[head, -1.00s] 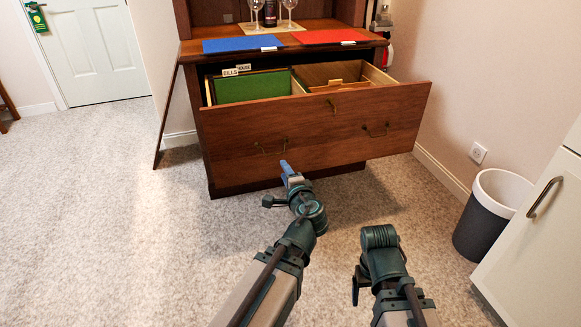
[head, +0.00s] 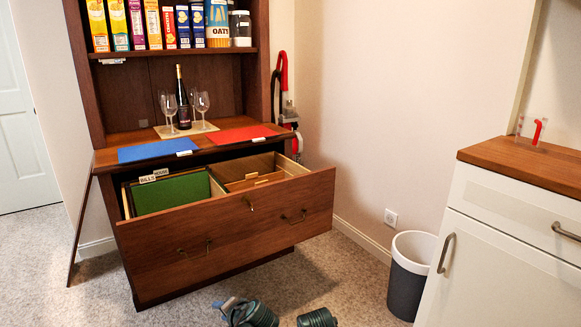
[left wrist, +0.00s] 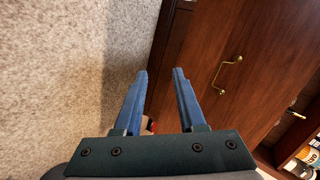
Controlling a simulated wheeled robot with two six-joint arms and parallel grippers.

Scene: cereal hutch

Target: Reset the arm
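My left gripper (head: 226,304) shows at the bottom edge of the head view, in front of the pulled-out wooden drawer (head: 225,250). In the left wrist view its two blue fingers (left wrist: 159,75) stand apart with nothing between them. The drawer front with a brass handle (left wrist: 227,73) lies to the right of the fingers there, apart from them. Of my right arm only a rounded joint (head: 317,318) shows at the bottom edge; its gripper is out of view.
The hutch holds a blue folder (head: 158,150), a red folder (head: 240,134), a bottle (head: 182,103) between two glasses, and cereal boxes (head: 137,25) above. A bin (head: 408,280) and white cabinet (head: 495,260) stand at the right. Carpet is clear between drawer and bin.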

